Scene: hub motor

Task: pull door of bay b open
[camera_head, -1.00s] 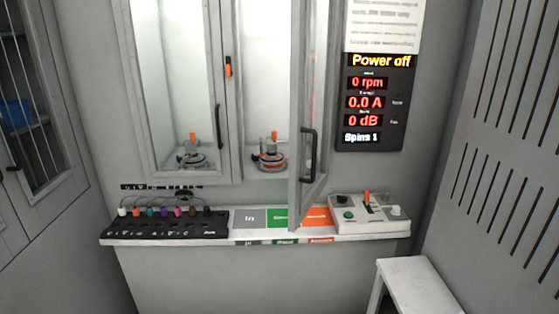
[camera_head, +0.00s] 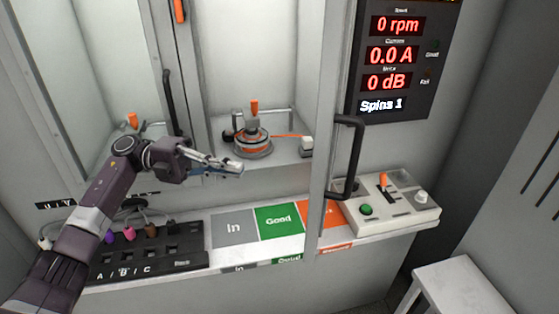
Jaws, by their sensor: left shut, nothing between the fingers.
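The right-hand bay, which I take to be bay b, has its framed door (camera_head: 326,200) standing open, seen nearly edge-on and swung out over the ledge. Its black bar handle (camera_head: 357,155) is on the door's right side in the picture. Inside the bay a hub motor (camera_head: 253,145) with an orange-topped clamp sits on the floor. My left gripper (camera_head: 238,168) is shut and empty, in front of the bay's lower opening, left of the door and apart from the handle. My right gripper is out of view.
The left bay's door is closed, with a black handle (camera_head: 170,103). The ledge holds a black connector strip (camera_head: 150,256), In and Good (camera_head: 279,222) areas, and a control box (camera_head: 390,207). A white stool (camera_head: 462,290) stands at the lower right.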

